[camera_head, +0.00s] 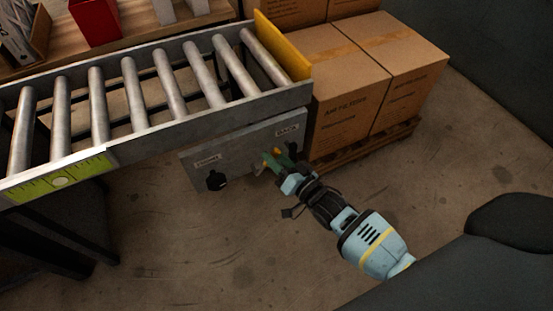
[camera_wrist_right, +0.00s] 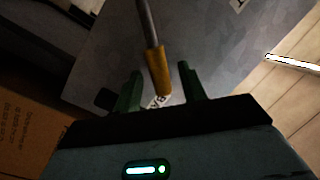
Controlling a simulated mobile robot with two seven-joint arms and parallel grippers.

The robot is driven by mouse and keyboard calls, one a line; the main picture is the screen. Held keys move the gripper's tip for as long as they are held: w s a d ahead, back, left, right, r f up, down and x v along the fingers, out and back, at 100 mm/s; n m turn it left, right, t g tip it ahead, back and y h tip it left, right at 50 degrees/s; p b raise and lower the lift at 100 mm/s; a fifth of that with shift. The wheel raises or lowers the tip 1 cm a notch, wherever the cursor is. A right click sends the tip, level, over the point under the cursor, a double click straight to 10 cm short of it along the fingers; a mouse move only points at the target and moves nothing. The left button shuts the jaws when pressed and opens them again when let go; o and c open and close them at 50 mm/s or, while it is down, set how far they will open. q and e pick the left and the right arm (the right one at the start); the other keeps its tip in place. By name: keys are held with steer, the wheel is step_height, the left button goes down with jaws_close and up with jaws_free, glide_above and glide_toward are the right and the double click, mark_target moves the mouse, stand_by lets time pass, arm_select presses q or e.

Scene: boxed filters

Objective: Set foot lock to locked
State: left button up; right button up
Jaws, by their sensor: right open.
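A grey metal panel (camera_head: 235,148) hangs below the roller conveyor, with a small label at its left and another at its right. My right gripper (camera_head: 272,160) is at the panel's right half, with green fingers open. In the right wrist view, a grey rod with an orange-yellow grip (camera_wrist_right: 157,70) reaches down between the open fingers (camera_wrist_right: 160,90), with no clear contact on either side. In the head view the gripper hides most of this lever. I cannot tell which control is the foot lock. My left gripper is not in view.
The roller conveyor (camera_head: 150,128) runs above the panel, with a yellow end stop (camera_head: 283,45). Cardboard boxes (camera_head: 345,85) stand on a wooden pallet (camera_head: 365,145) close to the right of the panel. The concrete floor (camera_head: 185,255) in front is clear.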

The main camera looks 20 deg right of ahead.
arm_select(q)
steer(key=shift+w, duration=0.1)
arm_select(e)
jaws_close()
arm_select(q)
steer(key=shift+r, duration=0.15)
